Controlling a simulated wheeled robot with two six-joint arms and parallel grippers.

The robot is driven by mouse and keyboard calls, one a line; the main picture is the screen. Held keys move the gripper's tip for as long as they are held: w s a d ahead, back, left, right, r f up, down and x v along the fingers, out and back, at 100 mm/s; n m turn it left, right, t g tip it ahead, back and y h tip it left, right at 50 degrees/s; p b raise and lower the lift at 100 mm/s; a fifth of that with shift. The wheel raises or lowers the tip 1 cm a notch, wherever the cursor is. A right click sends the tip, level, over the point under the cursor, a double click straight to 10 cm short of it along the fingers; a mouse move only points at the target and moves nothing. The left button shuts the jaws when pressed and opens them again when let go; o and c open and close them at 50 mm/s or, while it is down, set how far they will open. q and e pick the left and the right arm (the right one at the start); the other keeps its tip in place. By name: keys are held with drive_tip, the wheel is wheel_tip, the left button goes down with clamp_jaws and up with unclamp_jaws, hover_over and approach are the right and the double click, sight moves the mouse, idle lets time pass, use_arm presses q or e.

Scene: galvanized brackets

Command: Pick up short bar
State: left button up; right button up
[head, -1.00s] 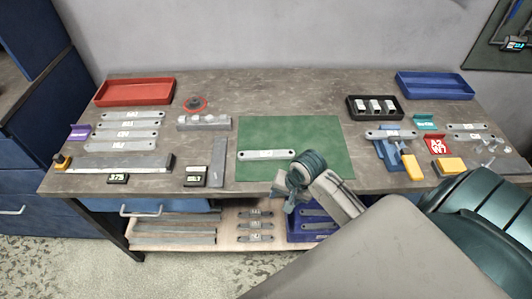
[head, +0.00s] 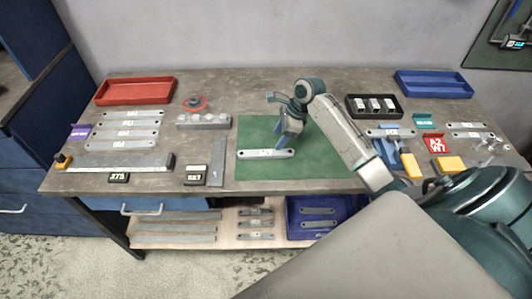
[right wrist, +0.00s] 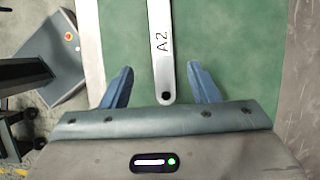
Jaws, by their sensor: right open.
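A grey metal bar (head: 265,153) with rounded ends lies flat on the green mat (head: 330,165). In the right wrist view the bar (right wrist: 162,50) reads "A2" and has a hole at its near end. My right gripper (head: 286,138) is over the mat, at the right end of the bar. Its blue fingers (right wrist: 161,85) are apart, one on each side of the bar's near end, with a gap on both sides. Nothing is held. My left gripper is out of view.
Labelled bars (head: 127,124) lie at left, and shorter ones (head: 466,126) at right. A flat grey strip (head: 218,160) lies left of the mat. A black tray (head: 374,107) and a blue stand (head: 390,150) are to the right. Red (head: 135,91) and blue (head: 433,84) trays stand at the back.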

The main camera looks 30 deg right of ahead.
sight(266, 152)
drive_tip(key=x, duration=0.2)
drive_tip(key=shift+w+a+f, duration=0.15)
drive_tip(key=shift+a+f, duration=0.05)
drive_tip(key=shift+f, duration=0.15)
drive_tip(key=shift+w+a+f+p, duration=0.15)
drive_tip(key=shift+f+p, duration=0.1)
drive_tip(key=shift+p, duration=0.25)
drive_tip(key=p+x, duration=0.1)
drive_tip(key=x, duration=0.2)
drive_tip(key=shift+w+a+f, duration=0.15)
drive_tip(key=shift+f, duration=0.05)
drive_tip(key=shift+w+a+f, duration=0.1)
drive_tip(key=shift+a+f, duration=0.05)
drive_tip(key=shift+f, duration=0.3)
drive_tip(key=c, duration=1.1)
clamp_jaws()
drive_tip(key=shift+r, duration=0.1)
